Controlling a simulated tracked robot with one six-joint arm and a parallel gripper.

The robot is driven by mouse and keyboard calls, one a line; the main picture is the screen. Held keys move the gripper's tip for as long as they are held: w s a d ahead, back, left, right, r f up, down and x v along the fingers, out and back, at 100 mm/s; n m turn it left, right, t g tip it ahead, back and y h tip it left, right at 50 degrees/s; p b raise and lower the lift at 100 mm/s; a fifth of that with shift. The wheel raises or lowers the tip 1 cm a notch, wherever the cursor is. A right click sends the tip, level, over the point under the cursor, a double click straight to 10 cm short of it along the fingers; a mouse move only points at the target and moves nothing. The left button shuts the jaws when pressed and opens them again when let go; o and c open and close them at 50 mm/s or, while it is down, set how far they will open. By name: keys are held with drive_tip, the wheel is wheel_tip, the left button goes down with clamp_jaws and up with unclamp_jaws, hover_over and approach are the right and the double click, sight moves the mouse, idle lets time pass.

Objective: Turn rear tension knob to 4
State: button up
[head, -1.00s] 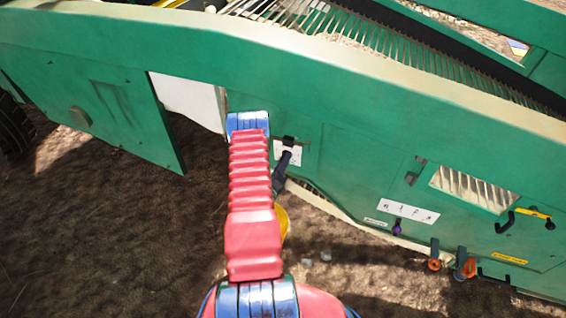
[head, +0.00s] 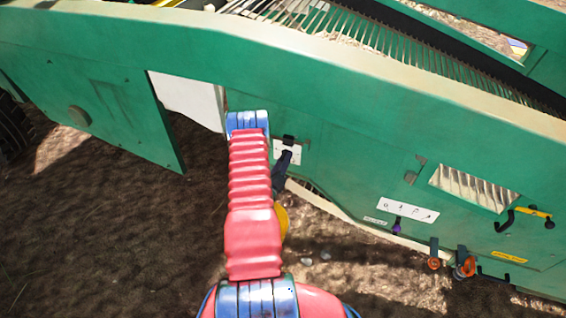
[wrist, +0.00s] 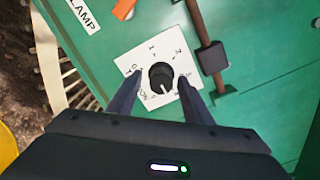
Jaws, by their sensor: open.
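The tension knob (wrist: 160,76) is a round black knob on a square white dial plate (wrist: 150,50) in the wrist view. A pale mark on it points toward the bottom of the picture, slightly right. The figures 1 and 2 show above it; lower markings are partly hidden and too small to read surely. My gripper (wrist: 159,79) is open, with one dark finger on each side of the knob. I cannot tell whether the fingers touch it. In the head view a white plate (head: 294,157) shows beside my dark gripper; the knob is not clear there.
A brown rod (wrist: 201,25) with a black block (wrist: 213,58) runs close right of the dial. A label reading LAMP (wrist: 85,14) is at upper left. The green machine panel (head: 350,160) carries a purple knob (head: 397,228) and orange knobs (head: 465,267) farther right.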

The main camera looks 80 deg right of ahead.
drive_tip(key=w+a, duration=0.1)
drive_tip(key=a, duration=1.3)
drive_tip(key=shift+w, duration=0.15)
